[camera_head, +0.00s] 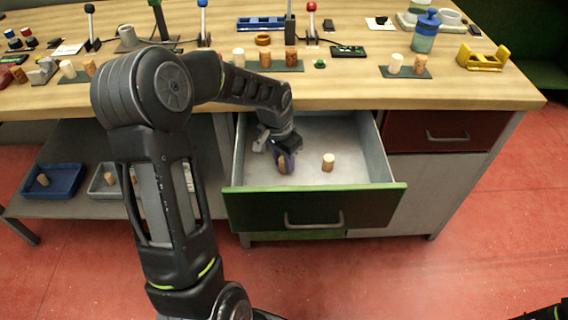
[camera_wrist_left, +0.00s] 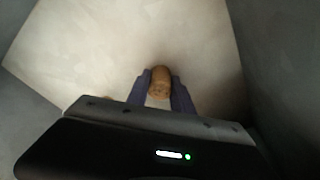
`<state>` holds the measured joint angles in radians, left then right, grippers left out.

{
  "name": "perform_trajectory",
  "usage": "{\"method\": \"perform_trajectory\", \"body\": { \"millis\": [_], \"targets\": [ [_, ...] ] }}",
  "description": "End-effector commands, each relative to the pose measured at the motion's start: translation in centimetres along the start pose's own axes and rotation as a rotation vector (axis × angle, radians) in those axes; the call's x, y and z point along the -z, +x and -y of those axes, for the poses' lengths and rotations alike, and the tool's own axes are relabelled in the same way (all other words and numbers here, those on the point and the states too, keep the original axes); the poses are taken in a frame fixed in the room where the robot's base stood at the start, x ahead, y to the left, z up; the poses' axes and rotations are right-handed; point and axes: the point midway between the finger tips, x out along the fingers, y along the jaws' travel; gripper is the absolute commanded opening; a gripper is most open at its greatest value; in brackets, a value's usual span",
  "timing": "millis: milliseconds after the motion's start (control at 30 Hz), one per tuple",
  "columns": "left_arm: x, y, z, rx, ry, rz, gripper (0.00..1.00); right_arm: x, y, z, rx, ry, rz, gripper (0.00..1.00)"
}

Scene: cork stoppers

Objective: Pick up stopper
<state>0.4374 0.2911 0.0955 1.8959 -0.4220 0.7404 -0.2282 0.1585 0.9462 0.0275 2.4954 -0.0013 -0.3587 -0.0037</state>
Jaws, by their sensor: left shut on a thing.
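My left gripper (camera_head: 284,160) reaches down into the open drawer (camera_head: 315,205) with the green front, near its left wall. Its fingers are shut on a brown cork stopper (camera_head: 282,163). In the left wrist view the stopper (camera_wrist_left: 160,82) sits between the two bluish fingers (camera_wrist_left: 160,88), above the pale drawer floor. Whether it touches the floor I cannot tell. A second cork stopper (camera_head: 328,162) with a pale top stands in the drawer to the right of the gripper. My right gripper does not show; only a dark part sits at the bottom right corner.
The wooden worktop (camera_head: 340,95) above the drawer bears several more stoppers, levers, a blue jar (camera_head: 425,32) and a yellow holder (camera_head: 483,57). A closed red drawer (camera_head: 445,130) is on the right. A blue tray (camera_head: 52,181) stands on the lower left shelf.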

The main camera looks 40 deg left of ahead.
Motion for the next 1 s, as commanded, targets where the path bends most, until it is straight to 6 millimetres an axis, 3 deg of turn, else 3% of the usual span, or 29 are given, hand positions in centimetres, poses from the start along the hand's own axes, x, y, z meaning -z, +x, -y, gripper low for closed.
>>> {"method": "perform_trajectory", "body": {
  "millis": [233,667,1000],
  "targets": [
    [0.0,0.0,0.0,0.0,0.0,0.0,0.0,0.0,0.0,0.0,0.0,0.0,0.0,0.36],
    [0.1,-0.2,0.0,0.0,0.0,-0.001,0.0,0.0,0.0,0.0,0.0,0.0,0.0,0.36],
    [0.5,-3.1,0.0,0.002,0.0,-0.002,0.0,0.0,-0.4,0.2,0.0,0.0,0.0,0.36]
  ]
}}
